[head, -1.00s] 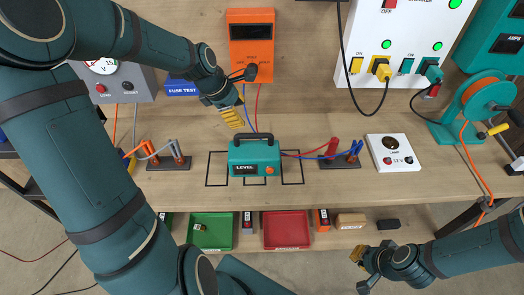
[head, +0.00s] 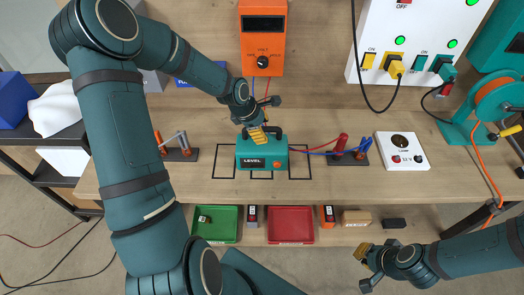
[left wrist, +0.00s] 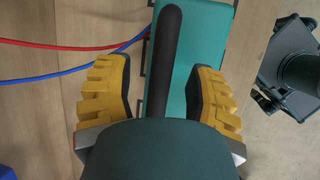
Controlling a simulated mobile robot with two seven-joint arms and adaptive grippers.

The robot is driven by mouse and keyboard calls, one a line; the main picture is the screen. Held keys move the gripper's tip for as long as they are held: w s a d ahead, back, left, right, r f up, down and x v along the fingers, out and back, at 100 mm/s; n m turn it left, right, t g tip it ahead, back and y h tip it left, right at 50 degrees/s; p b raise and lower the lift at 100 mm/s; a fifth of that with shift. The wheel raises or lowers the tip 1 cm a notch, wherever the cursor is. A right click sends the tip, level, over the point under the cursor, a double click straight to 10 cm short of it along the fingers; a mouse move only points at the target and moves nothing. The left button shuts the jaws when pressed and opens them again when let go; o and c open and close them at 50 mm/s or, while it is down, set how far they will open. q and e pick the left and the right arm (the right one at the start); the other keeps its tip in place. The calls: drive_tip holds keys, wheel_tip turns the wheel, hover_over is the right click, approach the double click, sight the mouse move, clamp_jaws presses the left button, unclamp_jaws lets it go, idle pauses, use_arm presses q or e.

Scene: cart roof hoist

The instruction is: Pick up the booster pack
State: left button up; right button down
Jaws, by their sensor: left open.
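The booster pack is a teal box (head: 250,162) with a black carry handle, a LEVEL label and an orange knob. It stands upright on the wooden bench. My left gripper (head: 258,135) is open right at the pack's handle. In the left wrist view, the black handle (left wrist: 168,50) runs between the two yellow-padded fingers of my left gripper (left wrist: 160,95), with a gap on each side. The teal top (left wrist: 205,40) lies beneath. My right gripper (head: 365,266) is low at the right, away from the pack; its jaw opening is unclear.
Red and blue leads run from the pack to a terminal block (head: 345,158). An orange volt meter (head: 262,45) stands behind, and a lamp box (head: 403,151) is to the right. Green (head: 216,236) and red (head: 291,238) trays are on the lower shelf.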

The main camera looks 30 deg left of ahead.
use_arm(q)
drive_tip(key=shift+w+d+f, duration=0.1)
drive_tip(key=shift+f, duration=0.15)
drive_tip(key=shift+c, duration=0.4)
clamp_jaws()
drive_tip(key=shift+r, duration=0.1)
